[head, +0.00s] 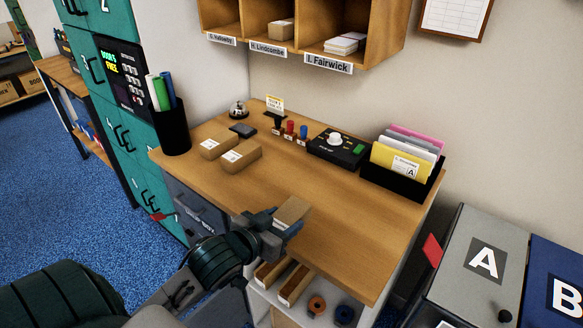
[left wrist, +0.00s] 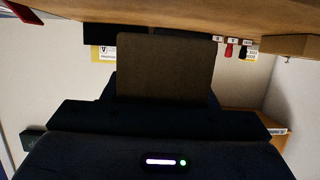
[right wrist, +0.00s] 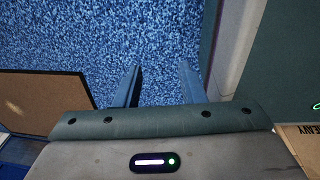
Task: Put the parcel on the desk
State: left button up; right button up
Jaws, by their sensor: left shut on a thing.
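The wooden desk (head: 345,205) fills the middle of the head view, with a clear stretch at its front. My left gripper (head: 283,222) is shut on a small brown parcel (head: 293,209) at the desk's front edge. I cannot tell whether the parcel touches the desk top. In the left wrist view the parcel (left wrist: 165,68) shows as a dark brown face held in the gripper. Two other brown parcels (head: 217,145) (head: 241,157) lie at the desk's back left. My right gripper (right wrist: 158,85) is open and empty above blue carpet, seen only in the right wrist view.
A black pen cup (head: 172,132) stands at the desk's left corner. A black control box (head: 338,147) and a file holder (head: 400,178) stand at the back right. Below the front edge is a shelf (head: 262,291) with rolls. Grey bin A (head: 470,290) is at right.

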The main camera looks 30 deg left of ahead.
pick_arm(q)
jog(key=shift+d, duration=0.45)
jog(key=shift+w+d+r, duration=0.1)
jog(key=shift+w+r, duration=0.05)
jog(key=p, duration=0.3)
send_over(290, 190)
jog(key=s+d, duration=0.2)
jog(key=s, duration=0.2)
jog(key=shift+w+d+f, duration=0.2)
jog(key=shift+f, duration=0.45)
jog(key=shift+w+a+f, duration=0.1)
jog(key=shift+f, duration=0.15)
notch_tip(290, 190, down, 3)
jog(key=shift+r+p, duration=0.1)
jog(key=shift+p, duration=0.5)
jog(key=shift+f, duration=0.2)
jog(key=shift+f, duration=0.1)
jog(key=o, duration=1.3)
